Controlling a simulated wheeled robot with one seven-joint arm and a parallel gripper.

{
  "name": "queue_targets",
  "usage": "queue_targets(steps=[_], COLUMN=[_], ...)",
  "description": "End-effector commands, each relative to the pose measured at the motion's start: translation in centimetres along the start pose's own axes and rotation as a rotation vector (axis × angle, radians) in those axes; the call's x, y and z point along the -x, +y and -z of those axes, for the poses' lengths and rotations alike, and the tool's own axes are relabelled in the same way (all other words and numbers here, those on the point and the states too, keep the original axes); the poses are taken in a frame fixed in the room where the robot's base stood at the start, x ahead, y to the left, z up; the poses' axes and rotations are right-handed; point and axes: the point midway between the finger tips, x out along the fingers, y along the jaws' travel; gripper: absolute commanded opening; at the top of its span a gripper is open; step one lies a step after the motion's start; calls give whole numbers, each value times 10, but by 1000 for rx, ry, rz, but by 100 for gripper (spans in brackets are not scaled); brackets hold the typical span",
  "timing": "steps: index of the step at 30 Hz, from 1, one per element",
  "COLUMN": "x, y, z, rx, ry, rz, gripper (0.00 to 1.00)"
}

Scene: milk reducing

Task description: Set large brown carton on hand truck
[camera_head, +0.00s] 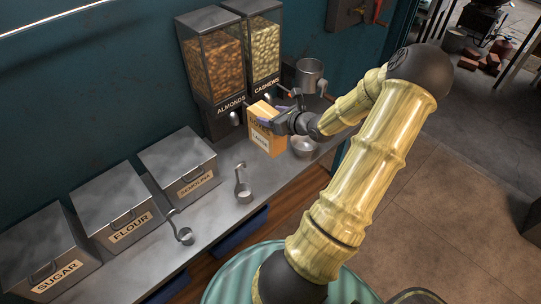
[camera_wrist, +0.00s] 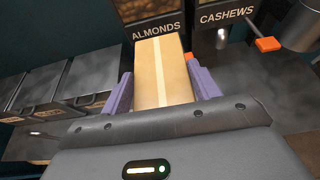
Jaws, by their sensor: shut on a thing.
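A tan-orange carton (camera_head: 268,138) with a pale label stands upright at the back of the grey counter, in front of the nut dispensers. My gripper (camera_head: 274,117) reaches it from the right and is shut on its upper part. In the wrist view, the carton (camera_wrist: 162,75) with a light stripe down its top sits between the two purple fingers of my gripper (camera_wrist: 161,88). I cannot tell whether its base touches the counter. No hand truck shows in either view.
Almonds (camera_head: 210,60) and cashews (camera_head: 257,45) dispensers stand close behind the carton. A small metal bowl (camera_head: 304,148) is just right of it. Sugar (camera_head: 50,255), flour (camera_head: 120,205) and semolina (camera_head: 180,165) bins line the left, with metal scoops (camera_head: 243,190) nearby.

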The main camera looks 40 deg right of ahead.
Motion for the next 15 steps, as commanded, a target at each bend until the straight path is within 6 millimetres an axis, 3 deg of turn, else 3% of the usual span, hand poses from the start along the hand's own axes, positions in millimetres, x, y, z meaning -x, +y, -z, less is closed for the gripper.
queue_targets(steps=[15], x=[-33], y=[0], z=[79], rx=[-3], ry=[-4], rz=[1], gripper=[5])
